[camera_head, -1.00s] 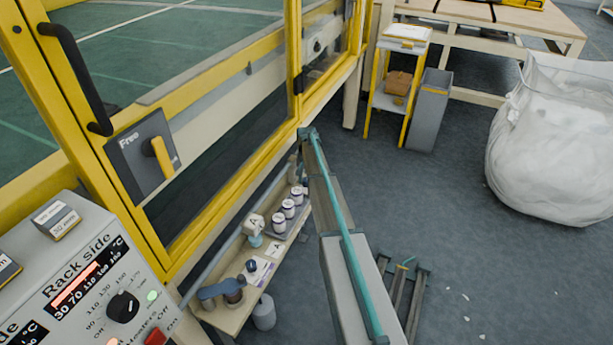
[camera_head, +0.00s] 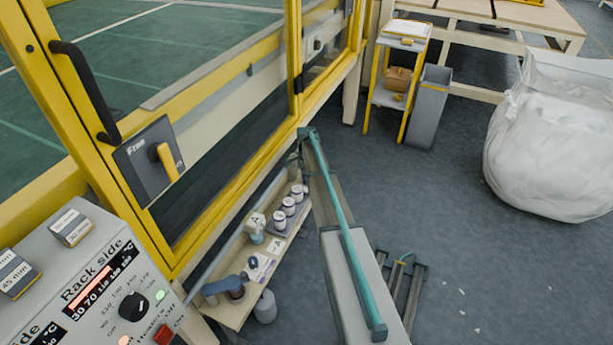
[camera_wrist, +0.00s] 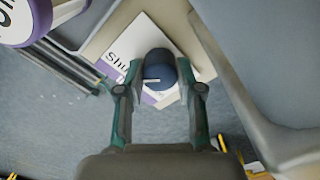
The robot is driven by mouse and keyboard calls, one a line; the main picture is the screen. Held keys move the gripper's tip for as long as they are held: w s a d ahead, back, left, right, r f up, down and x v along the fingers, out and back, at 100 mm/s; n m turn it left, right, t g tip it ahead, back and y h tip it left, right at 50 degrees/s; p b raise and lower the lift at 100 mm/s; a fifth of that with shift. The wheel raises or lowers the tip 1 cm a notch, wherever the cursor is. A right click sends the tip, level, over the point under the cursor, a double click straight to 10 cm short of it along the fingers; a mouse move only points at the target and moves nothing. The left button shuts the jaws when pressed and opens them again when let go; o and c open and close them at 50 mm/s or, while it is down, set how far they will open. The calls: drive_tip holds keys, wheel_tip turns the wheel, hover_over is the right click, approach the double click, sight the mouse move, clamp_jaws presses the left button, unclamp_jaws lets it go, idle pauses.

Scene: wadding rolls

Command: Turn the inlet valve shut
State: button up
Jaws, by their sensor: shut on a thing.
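In the wrist view my gripper (camera_wrist: 160,78) is shut on a round dark blue knob (camera_wrist: 158,64) with a short white line on its top. One finger is on each side of it. Under the knob is a white plate (camera_wrist: 125,45) with a purple edge and lettering that starts "Shu"; the rest is hidden. No other lettering there tells me which valve this is. In the head view my arm reaches away down the middle, and I cannot make out the gripper there.
A white drum-shaped part (camera_wrist: 45,18) is at the wrist view's upper left, and a grey wall (camera_wrist: 270,60) is close on the right. In the head view a low bench (camera_head: 228,310) holds several white cylinders (camera_head: 289,205). A control box (camera_head: 85,290) and a yellow frame (camera_head: 215,205) stand left.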

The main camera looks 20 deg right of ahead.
drive_tip(key=shift+m, duration=0.6)
drive_tip(key=o, duration=1.2)
drive_tip(key=shift+c, duration=0.2)
drive_tip(key=shift+r, duration=0.1)
wheel_tip(320, 180, up, 12)
